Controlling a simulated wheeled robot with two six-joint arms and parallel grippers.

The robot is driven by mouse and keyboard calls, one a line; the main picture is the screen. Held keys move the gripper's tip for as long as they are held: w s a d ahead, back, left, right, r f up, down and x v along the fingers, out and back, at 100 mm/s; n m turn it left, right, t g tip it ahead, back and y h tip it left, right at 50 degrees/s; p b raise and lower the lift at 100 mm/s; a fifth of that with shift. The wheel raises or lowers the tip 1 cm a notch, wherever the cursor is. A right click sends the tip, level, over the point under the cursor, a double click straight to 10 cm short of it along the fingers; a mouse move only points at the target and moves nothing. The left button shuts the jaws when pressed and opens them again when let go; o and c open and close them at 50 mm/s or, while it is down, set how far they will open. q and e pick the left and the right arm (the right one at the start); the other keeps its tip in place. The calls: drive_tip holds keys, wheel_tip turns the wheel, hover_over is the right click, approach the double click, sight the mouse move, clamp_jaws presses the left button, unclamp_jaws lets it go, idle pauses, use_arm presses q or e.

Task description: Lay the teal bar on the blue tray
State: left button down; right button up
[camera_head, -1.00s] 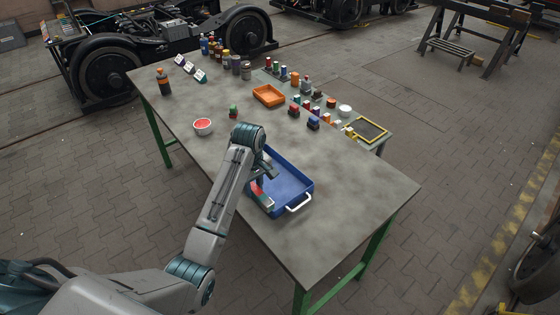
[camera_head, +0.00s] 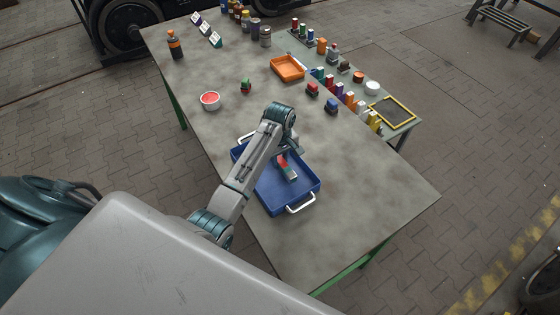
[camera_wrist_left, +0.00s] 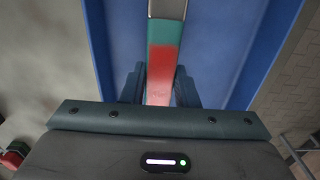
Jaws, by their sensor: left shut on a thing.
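The teal bar (camera_wrist_left: 163,35) has a red patch and a pale metallic end. My left gripper (camera_wrist_left: 160,86) is shut on it, with one dark finger on each side in the left wrist view. In the head view the bar (camera_head: 291,174) shows over the inside of the blue tray (camera_head: 304,189), below my left gripper (camera_head: 284,160). The blue tray (camera_wrist_left: 222,50) also lies behind the bar in the wrist view. I cannot tell whether the bar touches the tray floor. My arm hides part of the tray's left side. My right gripper is not in view.
The tray has white handles and stands on a grey table (camera_head: 370,190). A red-topped bowl (camera_head: 210,100), a small green-and-red object (camera_head: 246,87) and an orange tray (camera_head: 288,68) are farther back. Small blocks and a yellow-framed panel (camera_head: 393,111) line the right edge. The table's front right is clear.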

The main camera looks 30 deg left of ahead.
use_arm(q)
wheel_tip(320, 180, down, 2)
drive_tip(key=shift+f, duration=0.3)
drive_tip(key=c, duration=1.6)
unclamp_jaws()
drive_tip(key=shift+f, duration=0.15)
drive_tip(key=o, duration=0.5)
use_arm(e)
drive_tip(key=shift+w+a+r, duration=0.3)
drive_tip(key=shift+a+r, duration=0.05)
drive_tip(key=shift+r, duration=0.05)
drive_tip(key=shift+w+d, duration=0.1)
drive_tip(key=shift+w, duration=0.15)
